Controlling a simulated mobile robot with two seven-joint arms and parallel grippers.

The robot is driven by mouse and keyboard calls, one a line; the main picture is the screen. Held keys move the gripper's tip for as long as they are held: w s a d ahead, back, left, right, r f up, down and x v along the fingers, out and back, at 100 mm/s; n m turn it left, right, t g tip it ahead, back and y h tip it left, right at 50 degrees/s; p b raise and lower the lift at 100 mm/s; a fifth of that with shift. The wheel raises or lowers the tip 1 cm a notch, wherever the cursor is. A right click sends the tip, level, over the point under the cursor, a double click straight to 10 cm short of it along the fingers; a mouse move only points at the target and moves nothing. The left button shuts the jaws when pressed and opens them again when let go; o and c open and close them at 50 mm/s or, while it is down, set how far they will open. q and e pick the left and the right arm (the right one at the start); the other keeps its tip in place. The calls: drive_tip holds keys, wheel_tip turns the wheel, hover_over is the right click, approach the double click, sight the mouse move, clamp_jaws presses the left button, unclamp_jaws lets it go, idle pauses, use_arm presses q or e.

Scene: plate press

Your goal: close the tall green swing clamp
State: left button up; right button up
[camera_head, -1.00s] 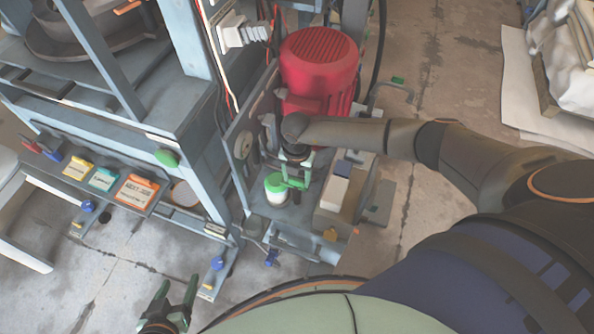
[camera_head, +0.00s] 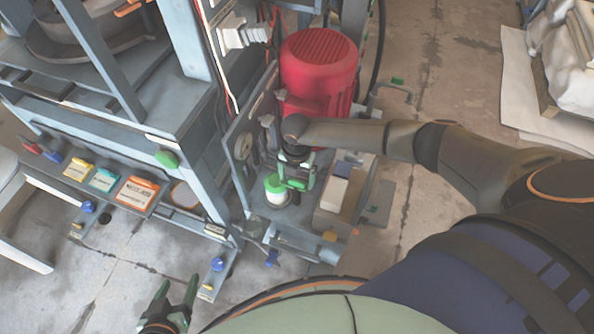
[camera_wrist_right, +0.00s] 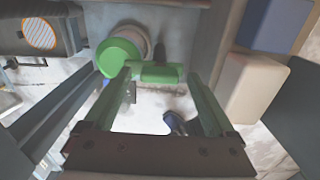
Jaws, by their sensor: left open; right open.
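In the right wrist view a green bar (camera_wrist_right: 155,73) with a dark rod end lies between my right gripper's fingertips. It looks like the green clamp's handle, but the rest of the clamp is hidden. My right gripper (camera_wrist_right: 158,78) is open, with one green finger on each side of the bar; I cannot tell whether they touch it. In the head view my right gripper (camera_head: 291,188) points down in front of the red motor, and its wrist hides much of the clamp area. My left gripper (camera_head: 172,300) is open and empty at the lower left, away from the clamp.
A white jar with a green lid (camera_head: 274,184) stands close beside my right gripper. The red motor (camera_head: 318,75) is just behind it. A beige and blue block (camera_head: 335,190) is to the right. The press frame (camera_head: 150,110) fills the left. Bare floor lies right.

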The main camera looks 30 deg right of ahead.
wheel_tip(320, 180, up, 12)
drive_tip(key=p, duration=0.3)
drive_tip(key=shift+r, duration=0.25)
idle(0.7)
